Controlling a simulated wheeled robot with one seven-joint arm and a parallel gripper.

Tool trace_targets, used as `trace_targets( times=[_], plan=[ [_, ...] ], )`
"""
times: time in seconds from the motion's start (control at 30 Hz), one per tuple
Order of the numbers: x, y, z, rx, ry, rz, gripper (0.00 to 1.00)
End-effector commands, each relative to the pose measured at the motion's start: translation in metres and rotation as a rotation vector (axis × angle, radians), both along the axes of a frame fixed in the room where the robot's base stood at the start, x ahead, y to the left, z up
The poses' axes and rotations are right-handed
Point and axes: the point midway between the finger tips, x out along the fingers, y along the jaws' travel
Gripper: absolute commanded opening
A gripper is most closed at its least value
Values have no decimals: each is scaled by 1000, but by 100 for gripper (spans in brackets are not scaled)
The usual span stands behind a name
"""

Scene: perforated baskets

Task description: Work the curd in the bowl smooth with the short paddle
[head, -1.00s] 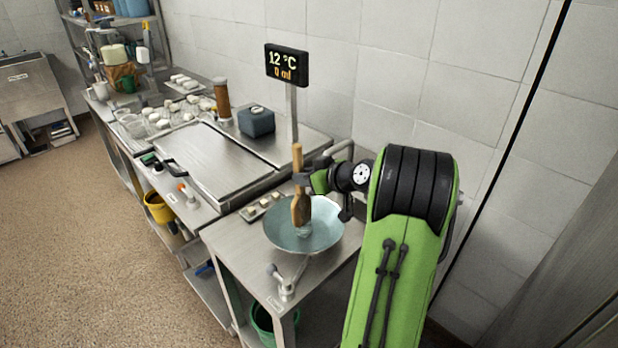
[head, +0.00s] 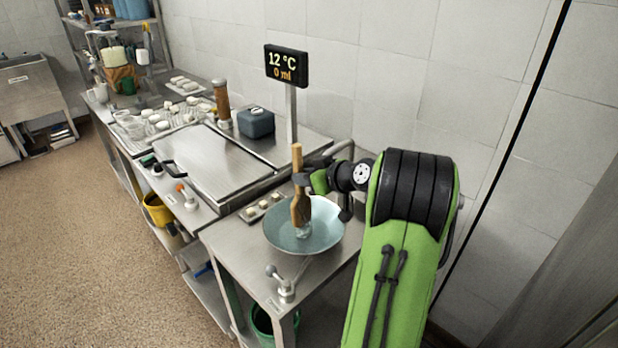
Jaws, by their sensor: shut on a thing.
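A wide pale blue-green bowl (head: 325,238) stands on the near steel table. My gripper (head: 302,180) is shut on a short wooden paddle (head: 300,209) and holds it nearly upright over the bowl. The paddle's broad end points down into the bowl. A small pale, glassy-looking patch (head: 303,231) shows at the paddle's lower end; I cannot tell whether it is curd or whether the paddle touches it.
A display (head: 287,64) on a post behind the bowl reads 12 °C and 0 ml. A tap-like fitting (head: 283,285) stands at the table's front. A small tray (head: 262,207) lies left of the bowl. The tiled wall is close behind.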

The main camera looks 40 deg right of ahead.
Motion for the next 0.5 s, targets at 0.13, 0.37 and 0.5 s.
trace_targets(
  times=[0.13, 0.37, 0.5],
  plan=[
    [0, 5, -3, 4, 2, 0, 0],
    [-1, -4, -1, 6, 5, -1, 0],
    [-1, -12, 1, 5, 4, -1, 0]
  ],
)
